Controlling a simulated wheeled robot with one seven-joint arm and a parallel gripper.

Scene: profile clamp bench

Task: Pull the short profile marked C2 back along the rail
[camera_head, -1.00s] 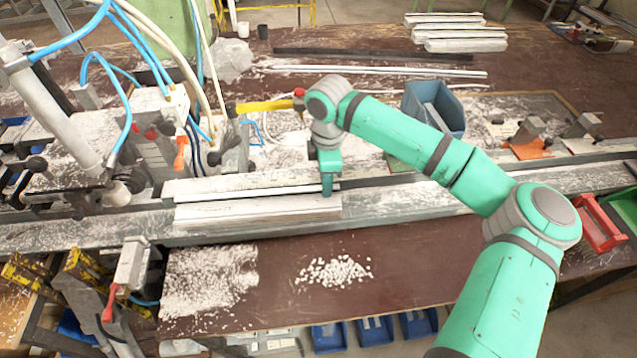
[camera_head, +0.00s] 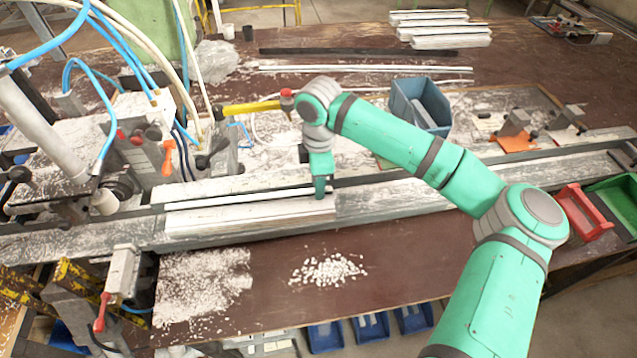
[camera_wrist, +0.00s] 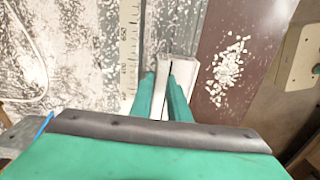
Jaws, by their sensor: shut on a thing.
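A short white profile (camera_head: 250,213) lies lengthwise along the grey rail (camera_head: 400,198) in the head view, left of the middle. Its left end is close to the clamp unit. My gripper (camera_head: 320,190) points down at its right end and is shut on it. In the wrist view, the two green fingers (camera_wrist: 163,80) stand on either side of a wall of the white profile (camera_wrist: 181,66). The fingertips partly hide the gripped spot. No C2 mark is legible.
The clamp unit (camera_head: 140,140) with hoses stands at the left. A blue bin (camera_head: 420,104) is behind my arm. White chips (camera_head: 328,270) lie in front of the rail. Red (camera_head: 584,212) and green trays are at the right. The rail right of the profile looks clear.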

